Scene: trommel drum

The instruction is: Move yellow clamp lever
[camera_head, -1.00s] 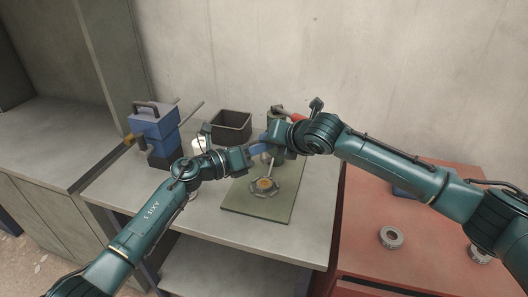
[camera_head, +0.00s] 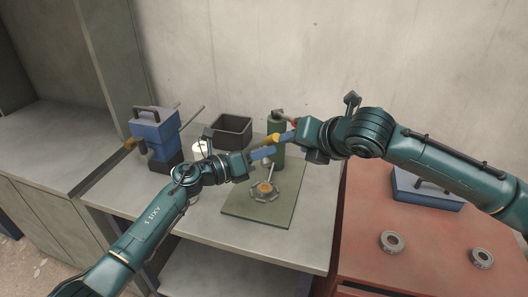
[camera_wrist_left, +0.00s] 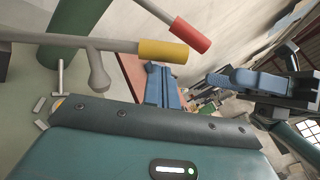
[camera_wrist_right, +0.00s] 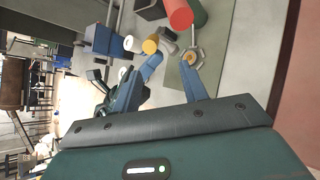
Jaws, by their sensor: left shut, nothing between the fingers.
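The yellow clamp lever (camera_head: 272,139) shows its yellow grip beside the green column (camera_head: 278,158), between my two grippers. In the left wrist view its yellow grip (camera_wrist_left: 163,51) ends a grey bar, just beyond my left fingers. A red-tipped lever (camera_wrist_left: 190,34) lies close by; its red grip also shows in the right wrist view (camera_wrist_right: 179,14). My left gripper (camera_head: 264,153) is shut and empty, just below the yellow grip in the head view. My right gripper (camera_wrist_right: 164,88) has its fingers spread, with nothing between them. Whether either gripper touches the lever is unclear.
A grey lobed part with an orange centre (camera_head: 264,188) sits on the green plate (camera_head: 246,213). A dark bin (camera_head: 232,131) and a blue machine (camera_head: 155,132) stand behind and left. The red table (camera_head: 350,220) holds grey rings (camera_head: 391,242) and a blue case (camera_head: 428,191).

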